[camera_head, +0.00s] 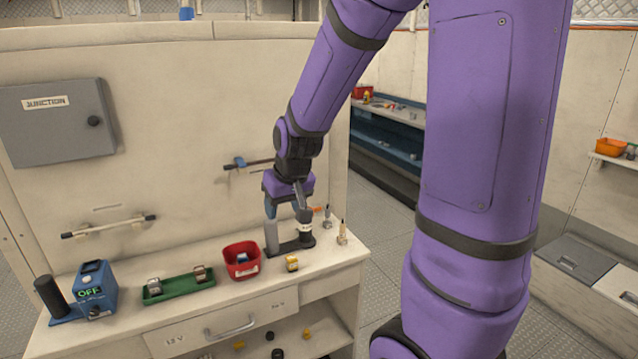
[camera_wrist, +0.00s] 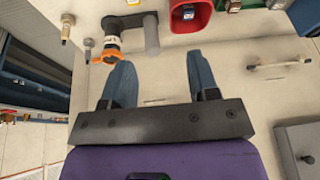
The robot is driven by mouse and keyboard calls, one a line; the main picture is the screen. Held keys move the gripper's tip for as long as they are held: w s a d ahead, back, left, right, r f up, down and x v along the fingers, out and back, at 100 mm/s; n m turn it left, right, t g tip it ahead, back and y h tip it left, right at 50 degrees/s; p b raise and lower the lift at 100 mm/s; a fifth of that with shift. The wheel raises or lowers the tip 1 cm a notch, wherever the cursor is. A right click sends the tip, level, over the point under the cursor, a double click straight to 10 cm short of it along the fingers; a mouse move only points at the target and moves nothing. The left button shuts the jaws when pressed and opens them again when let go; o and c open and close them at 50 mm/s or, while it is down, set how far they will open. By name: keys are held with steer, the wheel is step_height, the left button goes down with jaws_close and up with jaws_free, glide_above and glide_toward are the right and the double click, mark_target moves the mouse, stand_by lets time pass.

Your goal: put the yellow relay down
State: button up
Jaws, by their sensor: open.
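A small yellow relay (camera_head: 291,263) sits on the light bench top, just right of the red bin (camera_head: 242,260). A sliver of yellow, probably the same relay, shows at the top edge of the wrist view (camera_wrist: 133,2). My gripper (camera_head: 286,212) is open, with nothing between its blue-grey fingers. It is above the back of the bench, behind the relay and apart from it. In the wrist view my gripper (camera_wrist: 161,62) has a bare pale surface between and beyond its fingers.
A dark stand (camera_head: 290,246) with a grey cylinder (camera_wrist: 151,36) and an orange-ringed part (camera_wrist: 105,53) stands close by my fingers. Small upright parts (camera_head: 342,234) are at right. A green tray (camera_head: 178,287) and blue OFF device (camera_head: 95,288) are at left. The bench front is clear.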

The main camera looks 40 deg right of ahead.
steer(key=s+a+r+n, duration=0.1)
steer(key=s+a+r, duration=0.2)
steer(key=s+r, duration=0.4)
steer(key=s+a+r+n+t, duration=0.1)
steer(key=s+a+r, duration=0.3)
steer(key=s+r, duration=0.4)
steer(key=s, duration=0.4)
steer(key=shift+s, duration=0.2)
steer(key=shift+c, duration=0.5)
